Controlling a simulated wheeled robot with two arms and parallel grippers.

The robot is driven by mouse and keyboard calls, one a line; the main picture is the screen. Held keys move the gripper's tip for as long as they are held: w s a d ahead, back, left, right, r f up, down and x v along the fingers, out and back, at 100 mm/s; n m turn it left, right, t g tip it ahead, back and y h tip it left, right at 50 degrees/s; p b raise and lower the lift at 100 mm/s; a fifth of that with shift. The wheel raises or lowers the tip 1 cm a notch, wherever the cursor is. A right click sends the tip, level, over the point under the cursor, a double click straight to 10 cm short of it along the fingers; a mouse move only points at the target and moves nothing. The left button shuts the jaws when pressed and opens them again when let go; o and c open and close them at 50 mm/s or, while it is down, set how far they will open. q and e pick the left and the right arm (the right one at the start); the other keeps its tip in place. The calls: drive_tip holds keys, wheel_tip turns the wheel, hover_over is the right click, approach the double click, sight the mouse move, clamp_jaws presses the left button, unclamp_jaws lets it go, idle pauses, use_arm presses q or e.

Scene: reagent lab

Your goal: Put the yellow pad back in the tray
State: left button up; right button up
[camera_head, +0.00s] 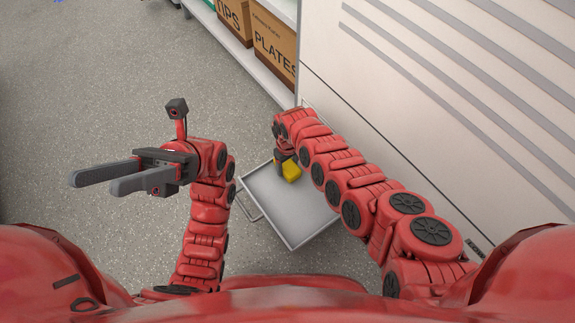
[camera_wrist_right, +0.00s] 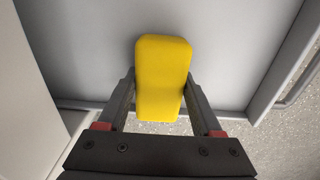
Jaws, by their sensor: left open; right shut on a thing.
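The yellow pad (camera_head: 291,171) is at the far end of the grey tray (camera_head: 300,205), partly hidden by my right arm. In the right wrist view the yellow pad (camera_wrist_right: 162,78) stands between the two fingers of my right gripper (camera_wrist_right: 160,100), which is shut on it. The tray floor (camera_wrist_right: 230,50) lies behind the pad; I cannot tell whether the pad touches it. My left gripper (camera_head: 112,183) is open and empty, out to the left of the tray above the floor.
The tray's handle (camera_head: 246,204) is on its left side. A white cabinet (camera_head: 440,110) with grey stripes stands to the right. Brown boxes (camera_head: 268,45) marked PLATES and TIPS sit on a white shelf (camera_head: 262,68) at the back. Speckled floor (camera_head: 90,90) is clear on the left.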

drive_tip(key=shift+f, duration=0.1)
drive_tip(key=o, duration=1.2)
use_arm(q)
drive_tip(key=shift+s+a+r+m+t+y, duration=0.15)
drive_tip(key=shift+s+a+m+t+y, duration=0.15)
drive_tip(key=shift+s+y, duration=0.1)
drive_tip(key=shift+w+d, duration=0.1)
